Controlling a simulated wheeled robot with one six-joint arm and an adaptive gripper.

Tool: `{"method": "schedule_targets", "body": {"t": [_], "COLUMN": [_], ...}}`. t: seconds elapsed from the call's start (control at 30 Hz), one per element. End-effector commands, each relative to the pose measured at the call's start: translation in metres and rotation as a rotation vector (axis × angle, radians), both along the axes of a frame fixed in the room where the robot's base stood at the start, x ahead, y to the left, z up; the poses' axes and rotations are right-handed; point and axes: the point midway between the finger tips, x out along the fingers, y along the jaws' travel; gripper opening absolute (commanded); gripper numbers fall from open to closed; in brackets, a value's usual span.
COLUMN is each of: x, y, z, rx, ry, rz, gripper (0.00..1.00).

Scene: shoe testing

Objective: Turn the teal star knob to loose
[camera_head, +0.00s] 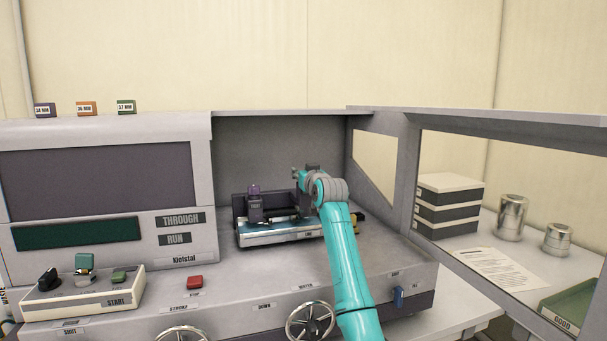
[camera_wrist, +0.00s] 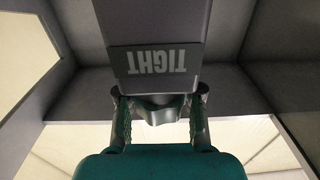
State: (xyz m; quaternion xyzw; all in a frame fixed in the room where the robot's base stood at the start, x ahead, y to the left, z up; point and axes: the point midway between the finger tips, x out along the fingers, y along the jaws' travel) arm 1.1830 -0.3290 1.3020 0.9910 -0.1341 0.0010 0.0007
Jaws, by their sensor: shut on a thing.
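The teal star knob (camera_wrist: 160,112) shows in the wrist view below a dark block with an upside-down TIGHT label (camera_wrist: 156,59). My gripper (camera_wrist: 159,121) has one finger on each side of the knob and is shut on it. Part of the knob is hidden by the block. In the head view my gripper (camera_head: 302,182) is at the right part of the clamp fixture inside the open machine bay, and the knob cannot be made out there. A purple clamp block (camera_head: 255,208) with a small label stands at the fixture's left.
The fixture sits on a shiny bed (camera_head: 268,235). The open door frame (camera_head: 410,180) stands right of my arm. A red button (camera_head: 195,283), a START box (camera_head: 85,295) and a handwheel (camera_head: 310,321) are at the front. Stacked boxes (camera_head: 450,205) and metal tins (camera_head: 511,217) stand at right.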

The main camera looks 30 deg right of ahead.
Motion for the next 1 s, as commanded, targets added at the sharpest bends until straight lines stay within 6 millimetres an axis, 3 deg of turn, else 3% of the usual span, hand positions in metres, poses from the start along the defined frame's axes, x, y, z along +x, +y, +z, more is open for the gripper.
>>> {"method": "schedule_targets", "body": {"t": [1.0], "x": [-0.002], "y": [0.014], "z": [-0.004], "rx": [0.006], "ry": [0.008], "rz": [0.716], "gripper": [0.0]}}
